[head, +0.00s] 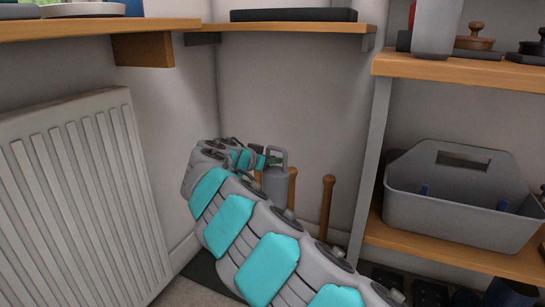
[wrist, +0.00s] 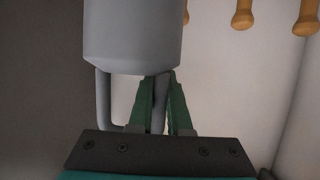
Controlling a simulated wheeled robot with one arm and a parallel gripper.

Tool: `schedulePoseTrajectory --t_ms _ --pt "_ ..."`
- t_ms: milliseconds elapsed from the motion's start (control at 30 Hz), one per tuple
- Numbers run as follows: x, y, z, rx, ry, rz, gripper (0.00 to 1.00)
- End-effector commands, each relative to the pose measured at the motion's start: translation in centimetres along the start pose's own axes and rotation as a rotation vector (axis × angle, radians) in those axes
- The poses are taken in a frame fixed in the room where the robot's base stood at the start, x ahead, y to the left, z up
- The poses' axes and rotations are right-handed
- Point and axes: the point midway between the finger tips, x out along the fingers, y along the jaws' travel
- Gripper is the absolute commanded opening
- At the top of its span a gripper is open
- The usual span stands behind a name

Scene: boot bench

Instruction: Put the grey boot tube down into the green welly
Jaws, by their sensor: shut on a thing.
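The grey boot tube (head: 275,183) is upright near the room corner in the head view, with its loop handle at the top. In the wrist view the tube (wrist: 132,40) fills the upper middle, and its handle hangs toward me. My gripper (wrist: 161,78) has its green fingers shut on one bar of the handle. In the head view my gripper (head: 268,160) is small and partly hidden by my arm. The tube's lower end is hidden behind my arm.
Wooden pegs (head: 326,206) stand beside and behind the tube; they also show in the wrist view (wrist: 242,14). A radiator (head: 80,190) is at left. A shelf unit (head: 455,252) with a grey caddy (head: 455,215) stands at right. A wall shelf (head: 285,27) hangs above the corner.

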Motion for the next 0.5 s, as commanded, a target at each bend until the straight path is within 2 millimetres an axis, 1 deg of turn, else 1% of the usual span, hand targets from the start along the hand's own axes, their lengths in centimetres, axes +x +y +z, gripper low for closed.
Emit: schedulePoseTrajectory --t_ms 500 --pt "0.9 0.0 2.2 -0.001 0.001 -0.001 0.00"
